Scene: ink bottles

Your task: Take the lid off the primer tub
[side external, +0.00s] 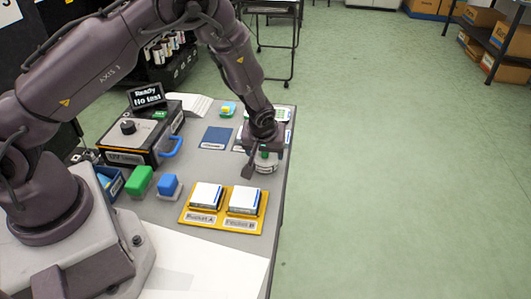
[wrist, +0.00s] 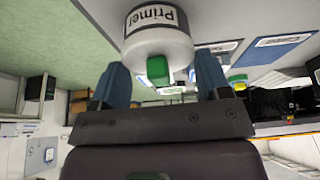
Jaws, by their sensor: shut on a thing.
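The primer tub is a round white tub with a "Primer" label, seen close up in the wrist view (wrist: 158,20). Its pale lid (wrist: 150,44) carries a green grip (wrist: 158,70) that points toward my gripper. In the side external view the tub (side external: 265,168) is at the right part of the table, below my gripper (side external: 264,158). The finger contact is partly hidden, and I cannot tell whether the lid is apart from the tub.
A yellow tray (side external: 222,226) with two white-topped boxes is at the front. Green (side external: 139,181) and blue (side external: 168,185) blocks stand to the left, near a black tester box (side external: 135,138). A dark blue mat (side external: 216,138) lies behind. The table's right edge (side external: 288,165) is close to the tub.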

